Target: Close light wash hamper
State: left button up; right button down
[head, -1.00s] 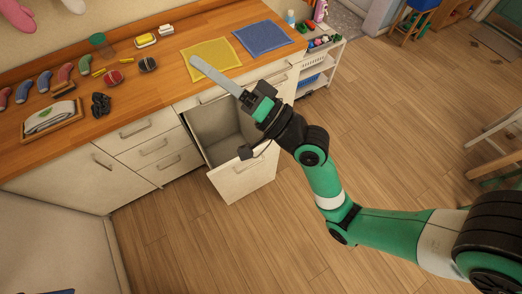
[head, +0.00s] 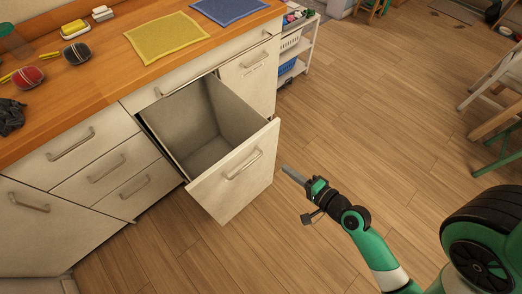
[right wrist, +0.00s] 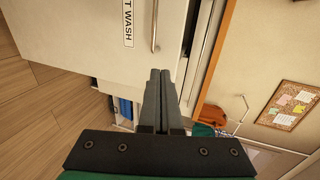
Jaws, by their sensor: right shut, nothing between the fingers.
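The light wash hamper (head: 238,172) is a white pull-out bin under the counter. It stands open, its grey inside showing and its front with a bar handle out from the cabinet. My right gripper (head: 285,170) is shut and empty, to the right of the hamper front in the head view, with a visible gap between them. In the right wrist view the shut fingers (right wrist: 160,75) point at a white front panel (right wrist: 90,40) with a handle and a label, of which "T WASH" can be read. My left gripper is not in view.
The wooden counter (head: 100,85) holds a yellow cloth (head: 166,37), a blue cloth (head: 230,9) and small items. A closed front (head: 250,78) adjoins the hamper on its right. A white cart (head: 297,48) stands beyond. The wood floor at right is largely open.

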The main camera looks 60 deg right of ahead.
aim_at(255, 144)
jog(key=x, duration=0.4)
jog(key=b+x, duration=0.1)
jog(key=x, duration=0.3)
jog(key=r+x, duration=0.1)
jog(key=x, duration=0.3)
jog(key=shift+w+b, duration=0.3)
jog(key=shift+w, duration=0.1)
jog(key=shift+w+d+r, duration=0.1)
jog(key=shift+w+d, duration=0.05)
jog(key=shift+w, duration=0.15)
